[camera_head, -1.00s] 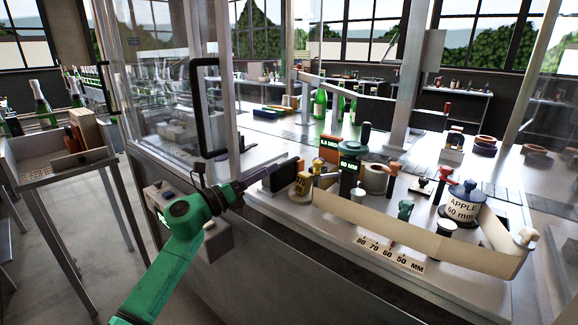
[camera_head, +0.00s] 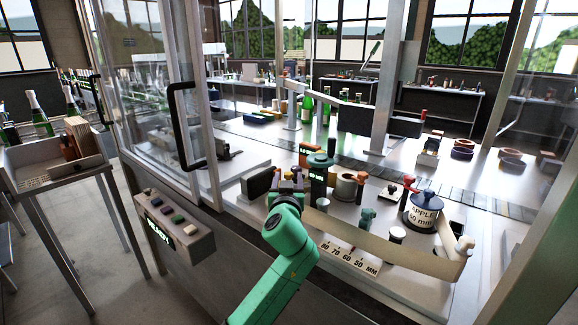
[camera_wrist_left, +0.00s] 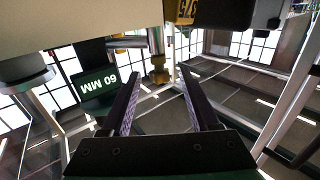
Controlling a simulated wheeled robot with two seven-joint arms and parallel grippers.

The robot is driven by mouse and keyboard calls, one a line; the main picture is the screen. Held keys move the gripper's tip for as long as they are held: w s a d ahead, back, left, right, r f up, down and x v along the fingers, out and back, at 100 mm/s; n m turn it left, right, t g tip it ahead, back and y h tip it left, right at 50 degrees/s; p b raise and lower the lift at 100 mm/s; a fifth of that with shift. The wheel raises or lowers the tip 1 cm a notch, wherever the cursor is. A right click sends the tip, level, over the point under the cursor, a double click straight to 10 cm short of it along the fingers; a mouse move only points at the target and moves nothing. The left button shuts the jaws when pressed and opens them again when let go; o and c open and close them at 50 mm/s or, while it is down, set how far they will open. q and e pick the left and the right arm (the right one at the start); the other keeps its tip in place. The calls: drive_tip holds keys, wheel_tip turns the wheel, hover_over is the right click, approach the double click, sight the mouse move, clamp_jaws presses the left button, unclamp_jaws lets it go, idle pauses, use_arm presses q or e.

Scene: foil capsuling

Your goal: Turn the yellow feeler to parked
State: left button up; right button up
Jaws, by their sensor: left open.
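My left gripper (camera_head: 289,178) is over the left end of the label machine's plate. It also shows in the left wrist view (camera_wrist_left: 160,92), with its two dark fingers apart and nothing clamped. A brass-coloured knob (camera_wrist_left: 160,74) under a grey cylinder lies just beyond and between the fingertips in that view. A yellow block with black digits (camera_wrist_left: 182,12) is at the top edge there. The gripper hides much of this area, so I cannot tell the feeler's angle. My right gripper is not in view.
A pale band (camera_head: 400,250) runs along the plate's front, with an APPLE spool (camera_head: 424,212) at right. A button box (camera_head: 176,226) is left of my arm.

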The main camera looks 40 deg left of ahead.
sight(291, 173)
use_arm(q)
drive_tip(key=x, duration=0.5)
drive_tip(key=shift+w+a+p, duration=0.15)
drive_tip(key=shift+p, duration=0.15)
clamp_jaws()
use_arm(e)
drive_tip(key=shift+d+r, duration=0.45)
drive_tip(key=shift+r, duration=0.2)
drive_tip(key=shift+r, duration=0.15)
use_arm(q)
drive_tip(key=m+h+p, duration=0.1)
drive_tip(key=m+t+h+p, duration=0.1)
drive_tip(key=shift+d+r+t+h, duration=0.1)
drive_tip(key=shift+d+t+h, duration=0.15)
drive_tip(key=shift+t+h, duration=0.05)
drive_tip(key=shift+w+d+m+t+h+p, duration=0.1)
drive_tip(key=shift+d+m+t+h+p, duration=0.2)
drive_tip(key=shift+m+h+p, duration=0.8)
drive_tip(key=shift+w+d+m+t+h+p, duration=0.15)
drive_tip(key=shift+m+t+h+p, duration=0.45)
drive_tip(key=shift+h+p, duration=0.75)
drive_tip(key=shift+d+m+t+h+p, duration=0.25)
drive_tip(key=shift+m+h+p, duration=0.75)
drive_tip(key=shift+h, duration=0.55)
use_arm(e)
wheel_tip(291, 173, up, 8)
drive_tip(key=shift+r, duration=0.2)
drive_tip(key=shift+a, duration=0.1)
